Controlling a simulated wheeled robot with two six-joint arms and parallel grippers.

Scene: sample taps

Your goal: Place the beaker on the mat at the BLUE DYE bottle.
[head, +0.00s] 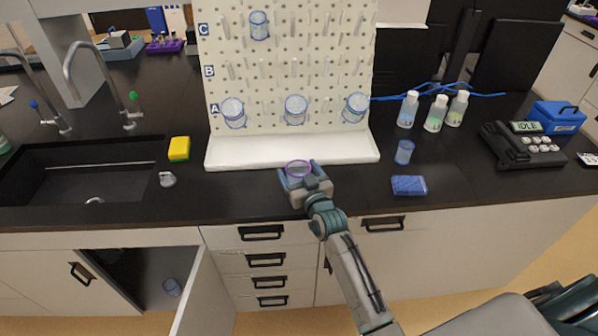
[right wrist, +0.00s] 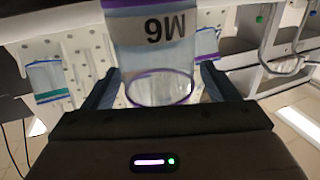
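My right gripper (head: 298,172) is shut on a clear beaker with a purple rim (head: 298,165), above the counter's front part, before the pegboard tray. In the right wrist view the beaker (right wrist: 160,55) is between both fingers (right wrist: 160,85), with an upside-down "M6" label. Three capped bottles stand at the right: the left one (head: 408,109) looks bluish, the middle (head: 435,114) and right ones (head: 458,108) greenish. Their names are too small to read. I cannot make out a mat at them. My left gripper is not in view.
A blue-tinted beaker (head: 404,152) stands before the bottles, with a blue pad or sponge (head: 409,186) nearer the edge. The pegboard (head: 285,70) holds several beakers above a white tray (head: 225,155). A device reading IDLE (head: 525,148) stands right. The sink (head: 80,175) is left.

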